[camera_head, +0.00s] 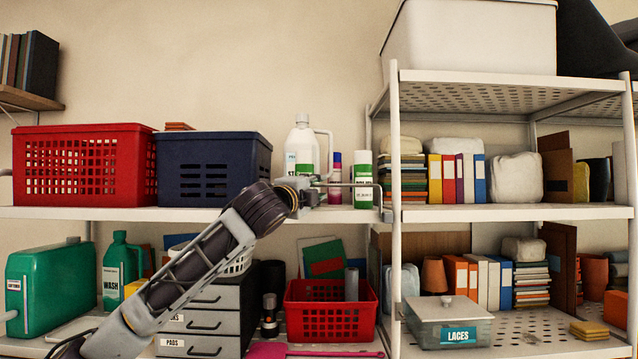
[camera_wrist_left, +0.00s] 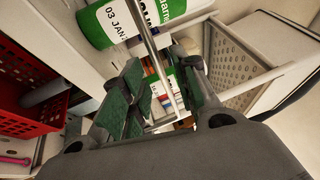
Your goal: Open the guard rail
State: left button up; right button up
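The guard rail (camera_head: 352,185) is a thin metal bar along the front of the upper white shelf, beside the right-hand rack's post. In the left wrist view the rail (camera_wrist_left: 151,45) runs down into the space between my fingers. My left gripper (camera_head: 318,187) is at the rail's left part, in front of the white bottle. In the wrist view the left gripper's (camera_wrist_left: 162,92) green-padded fingers are apart, one on each side of the bar. I cannot tell whether either pad touches it. My right gripper is not in view.
A white jug (camera_head: 303,148) and a green-and-white bottle (camera_head: 362,172) stand close behind the rail. A navy crate (camera_head: 212,165) and a red crate (camera_head: 85,160) are to the left. The rack post (camera_head: 394,240) rises just right of the rail. A red basket (camera_head: 330,308) sits below.

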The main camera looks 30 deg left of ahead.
aim_at(318, 186)
pick_arm(q)
jog(key=shift+p+x, duration=0.4)
jog(key=shift+x, duration=1.3)
jog(key=shift+c, duration=0.2)
grip_shut()
